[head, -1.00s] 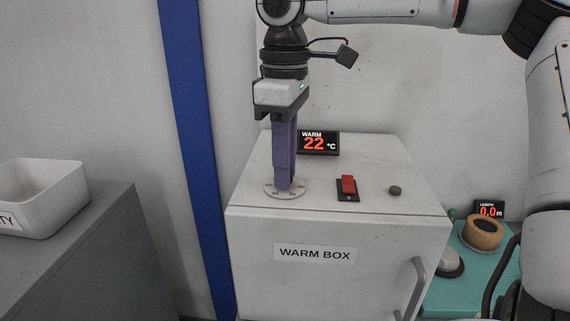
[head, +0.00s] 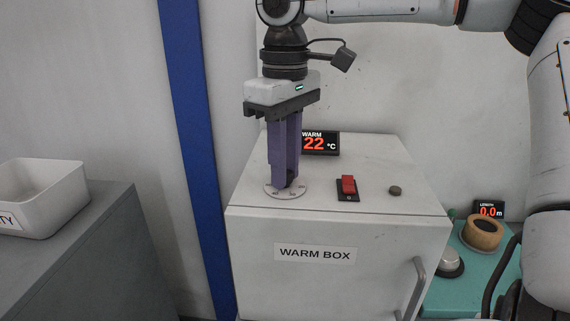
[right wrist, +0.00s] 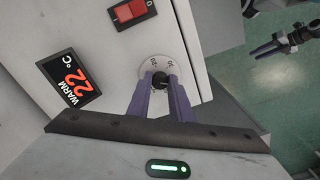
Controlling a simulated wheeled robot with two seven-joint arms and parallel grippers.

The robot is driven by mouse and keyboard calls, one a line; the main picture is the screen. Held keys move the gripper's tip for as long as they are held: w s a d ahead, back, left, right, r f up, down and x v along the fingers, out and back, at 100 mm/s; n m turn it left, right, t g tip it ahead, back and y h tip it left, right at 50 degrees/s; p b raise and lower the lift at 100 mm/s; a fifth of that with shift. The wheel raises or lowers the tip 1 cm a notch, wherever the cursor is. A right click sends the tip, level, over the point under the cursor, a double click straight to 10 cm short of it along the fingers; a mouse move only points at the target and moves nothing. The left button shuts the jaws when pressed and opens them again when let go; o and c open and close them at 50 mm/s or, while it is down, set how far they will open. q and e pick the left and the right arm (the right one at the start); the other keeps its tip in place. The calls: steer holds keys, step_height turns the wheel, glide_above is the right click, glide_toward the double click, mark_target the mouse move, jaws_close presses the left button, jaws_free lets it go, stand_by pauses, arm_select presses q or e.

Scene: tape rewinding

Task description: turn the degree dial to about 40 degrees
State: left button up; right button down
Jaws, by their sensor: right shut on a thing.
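The degree dial (head: 296,192) is a pale round scale plate on the top of the white warm box (head: 390,160). In the right wrist view the dial's plate (right wrist: 149,68) shows a dark knob (right wrist: 160,80) at its middle. My right gripper (head: 288,184) points straight down over the dial, and its purple fingers are shut on the knob. It also shows in the right wrist view (right wrist: 161,82), a finger on each side of the knob. Numbers on the plate are too small to read surely. The display (head: 320,143) reads WARM 22 °C. My left gripper is not in the head view.
A red switch (head: 348,185) and a small dark button (head: 394,190) are right of the dial. A white bin (head: 40,200) stands on a grey cabinet (head: 90,245) at left. A teal bench (head: 470,285) at right has a display (head: 488,210) reading 0.0 m.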

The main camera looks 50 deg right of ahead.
steer(key=c, duration=1.6)
jaws_free()
steer(key=shift+r, duration=0.15)
step_height(320, 180, up, 10)
steer(key=shift+r, duration=0.1)
